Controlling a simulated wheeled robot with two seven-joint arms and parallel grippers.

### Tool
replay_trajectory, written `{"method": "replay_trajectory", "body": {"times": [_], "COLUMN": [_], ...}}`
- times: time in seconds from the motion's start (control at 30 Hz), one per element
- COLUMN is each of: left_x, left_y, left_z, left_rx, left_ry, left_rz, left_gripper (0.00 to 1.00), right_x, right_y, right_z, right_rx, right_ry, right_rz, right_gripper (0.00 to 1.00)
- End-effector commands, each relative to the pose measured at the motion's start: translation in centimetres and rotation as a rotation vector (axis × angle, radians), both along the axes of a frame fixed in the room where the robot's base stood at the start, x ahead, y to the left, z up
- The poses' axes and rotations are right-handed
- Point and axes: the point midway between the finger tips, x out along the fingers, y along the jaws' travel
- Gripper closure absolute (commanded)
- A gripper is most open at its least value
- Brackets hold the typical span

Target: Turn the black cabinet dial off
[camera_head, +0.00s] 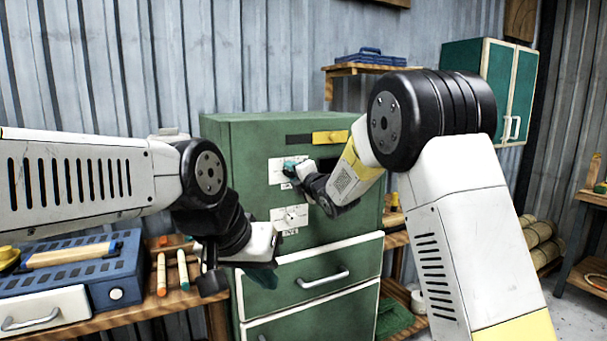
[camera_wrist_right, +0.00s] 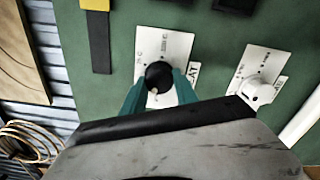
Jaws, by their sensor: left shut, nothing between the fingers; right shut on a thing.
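The green cabinet (camera_head: 330,238) stands in the middle of the head view. The black dial (camera_wrist_right: 159,76) sits on a white plate (camera_wrist_right: 150,53) on the cabinet front in the right wrist view. My right gripper (camera_wrist_right: 160,88) is shut on the black dial, its green fingers on either side of it. In the head view the upper plate (camera_head: 278,172) shows, with the dial mostly hidden by the gripper. My left gripper (camera_head: 262,277) is shut and empty, low in front of the cabinet drawers.
A white dial (camera_wrist_right: 258,90) on its own plate is beside the black one. A yellow and black strip (camera_head: 325,138) is above. A blue toolbox (camera_head: 125,262) and tools stand on a wooden bench at left. Drawers with a handle (camera_head: 323,279) are below.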

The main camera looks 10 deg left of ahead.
Motion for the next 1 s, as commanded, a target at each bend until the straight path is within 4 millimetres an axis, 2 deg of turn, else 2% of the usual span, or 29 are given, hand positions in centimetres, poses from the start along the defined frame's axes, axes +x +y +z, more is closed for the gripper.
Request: {"method": "replay_trajectory", "body": {"times": [0.5,1.0], "left_x": [0.0,0.0], "left_y": [0.0,0.0], "left_z": [0.0,0.0], "left_rx": [0.0,0.0], "left_ry": [0.0,0.0], "left_rz": [0.0,0.0], "left_gripper": [1.0,1.0], "right_x": [-0.04,-0.01], "right_y": [0.02,-0.02], "right_z": [-0.29,-0.37], "right_rx": [-0.293,-0.36], "right_ry": [-0.209,-0.255], "right_rz": [0.001,0.002], "right_gripper": [1.0,1.0]}}
